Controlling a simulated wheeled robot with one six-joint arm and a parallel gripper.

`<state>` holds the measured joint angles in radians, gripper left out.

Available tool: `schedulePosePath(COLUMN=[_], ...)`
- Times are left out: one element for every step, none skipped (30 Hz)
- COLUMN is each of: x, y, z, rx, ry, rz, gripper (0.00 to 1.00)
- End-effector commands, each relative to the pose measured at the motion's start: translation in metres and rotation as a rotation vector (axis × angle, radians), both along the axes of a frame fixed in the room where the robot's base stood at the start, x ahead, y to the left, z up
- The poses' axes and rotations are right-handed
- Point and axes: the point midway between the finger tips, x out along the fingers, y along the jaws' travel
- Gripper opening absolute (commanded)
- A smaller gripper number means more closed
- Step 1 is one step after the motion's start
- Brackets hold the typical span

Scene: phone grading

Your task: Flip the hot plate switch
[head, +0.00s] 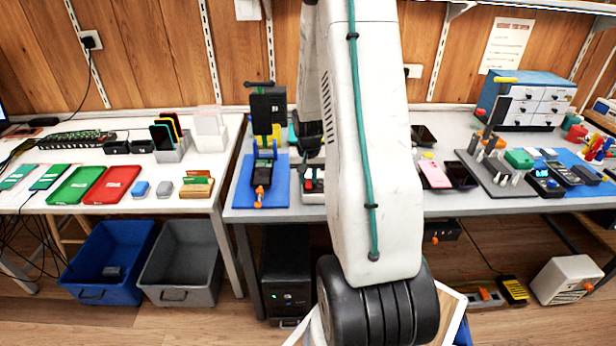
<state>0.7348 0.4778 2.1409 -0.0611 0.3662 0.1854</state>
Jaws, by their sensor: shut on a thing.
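The hot plate may be the low grey unit (312,184) with dark and red parts on the front of the middle bench. It stands just right of the blue mat, and my arm link covers its right side. I cannot make out the switch or its position. A dark wrist part of my arm shows above and behind this unit, left of the big white link. My gripper's fingertips are hidden behind my own arm, so I cannot see what they touch.
A blue mat (242,193) left of the unit carries a black stand (268,103) and a dark device with an orange knob (259,192). Phones lie right of my arm, including a pink one (434,173). Blue (118,232) and grey (160,276) bins stand below the left bench.

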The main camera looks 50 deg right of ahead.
Motion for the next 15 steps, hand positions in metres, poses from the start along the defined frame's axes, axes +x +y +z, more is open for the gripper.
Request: schedulePosePath(x=[-0.0019,-0.0023,-0.0030,-0.0031,-0.0032,-0.0034,-0.0035,-0.0034,-0.0031,-0.0031,-0.0030,-0.0030,-0.0030,-0.0029,-0.0029], y=[0.0015,0.0014,0.0018,0.0018,0.0019,0.0023,0.0026,0.0026,0.0026,0.0026,0.0025,0.0025,0.0025,0.0025,0.0025], z=[0.0004,0.0007,0.0008,0.0011,0.0012,0.0011,0.0010,0.0012,0.0012,0.0013,0.0012,0.0012,0.0012,0.0012,0.0012], rx=[-0.027,-0.044,-0.063,-0.076,-0.083,-0.093,-0.097,-0.101,-0.103,-0.104,-0.104,-0.104,-0.104,-0.104,-0.104], ry=[-0.022,-0.035,-0.050,-0.061,-0.069,-0.078,-0.083,-0.087,-0.090,-0.091,-0.092,-0.091,-0.091,-0.091,-0.091], rz=[0.000,0.001,0.001,0.001,0.000,0.000,-0.001,0.000,0.000,0.000,0.000,0.000,0.000,0.000,0.000], gripper=[0.00,0.00,0.00,0.00,0.00,0.00,0.00,0.00,0.00,0.00,0.00,0.00,0.00,0.00,0.00])
